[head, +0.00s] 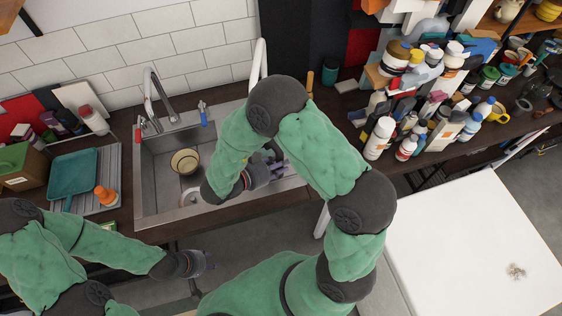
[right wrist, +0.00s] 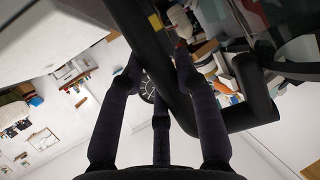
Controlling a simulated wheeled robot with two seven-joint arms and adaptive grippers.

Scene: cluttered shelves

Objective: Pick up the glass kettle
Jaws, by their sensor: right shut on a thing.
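My right gripper (head: 276,170) is over the right part of the sink, with the arm above it hiding much of the area. In the right wrist view its fingers (right wrist: 158,80) close around a thick black bent bar. This bar looks like the handle of the glass kettle (right wrist: 225,118). The kettle's body is mostly outside that view, and I cannot make it out clearly in the head view. My left gripper (head: 206,263) is low in front of the counter, holding nothing I can see; its finger gap is too small to judge.
The sink (head: 150,190) has a faucet (head: 160,95) behind it and a round beige bowl (head: 185,161) inside. A drying rack with a teal tray (head: 73,172) stands left. Crowded bottles (head: 380,135) fill the right counter. A white table (head: 470,240) is at lower right.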

